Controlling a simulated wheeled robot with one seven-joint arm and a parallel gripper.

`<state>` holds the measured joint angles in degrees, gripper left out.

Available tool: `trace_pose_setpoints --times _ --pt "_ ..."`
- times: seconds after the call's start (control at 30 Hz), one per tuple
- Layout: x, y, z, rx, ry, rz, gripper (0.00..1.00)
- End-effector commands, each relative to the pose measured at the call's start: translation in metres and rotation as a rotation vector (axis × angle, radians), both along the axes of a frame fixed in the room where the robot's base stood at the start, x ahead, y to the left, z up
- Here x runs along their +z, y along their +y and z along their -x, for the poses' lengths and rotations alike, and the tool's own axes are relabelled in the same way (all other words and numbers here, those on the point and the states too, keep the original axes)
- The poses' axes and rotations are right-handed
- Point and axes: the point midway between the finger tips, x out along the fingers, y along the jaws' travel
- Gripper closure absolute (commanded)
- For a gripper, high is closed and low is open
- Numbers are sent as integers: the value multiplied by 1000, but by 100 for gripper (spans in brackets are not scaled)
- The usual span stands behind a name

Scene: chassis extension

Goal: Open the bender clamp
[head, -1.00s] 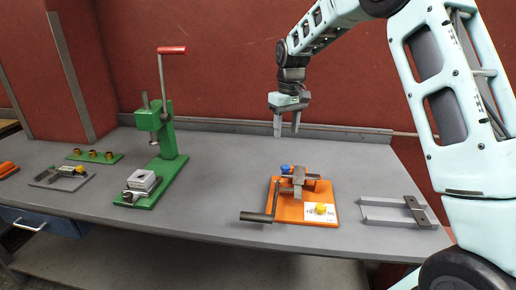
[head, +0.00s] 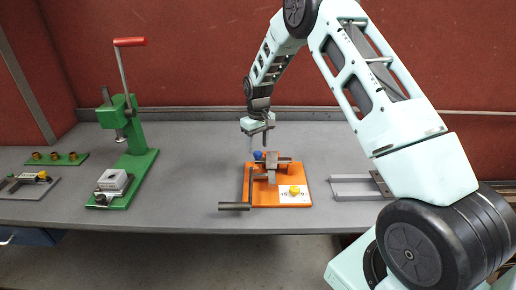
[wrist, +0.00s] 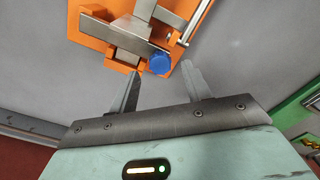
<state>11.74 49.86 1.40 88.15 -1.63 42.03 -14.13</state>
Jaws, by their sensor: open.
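The bender has an orange base (head: 303,188) with grey metal blocks (head: 272,167) and a dark handle (head: 235,206) at its front left. A blue clamp knob (head: 257,155) is at its back, partly hidden by my gripper in the head view. My gripper (head: 264,143) is open above the back of the bender, pointing down. In the wrist view my gripper (wrist: 162,70) has its fingertips on either side of the blue knob (wrist: 159,63). The knob lies between or just beyond them; I cannot tell whether they touch it.
A green press (head: 134,150) with a red-tipped lever stands to the left. A green plate with brass pieces (head: 56,158) and a small grey fixture (head: 28,186) lie further left. A grey metal frame (head: 355,188) lies right of the bender. Bare table surrounds the bender.

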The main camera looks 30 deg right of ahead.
Motion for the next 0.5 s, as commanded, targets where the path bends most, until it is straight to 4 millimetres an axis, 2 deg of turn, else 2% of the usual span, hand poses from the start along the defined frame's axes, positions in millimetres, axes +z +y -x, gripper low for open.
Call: trace_pose_setpoints --times 0.2,0.5 --pt "-27 0 0 0 2 0 52" --pt "-36 0 0 0 -1 0 52"
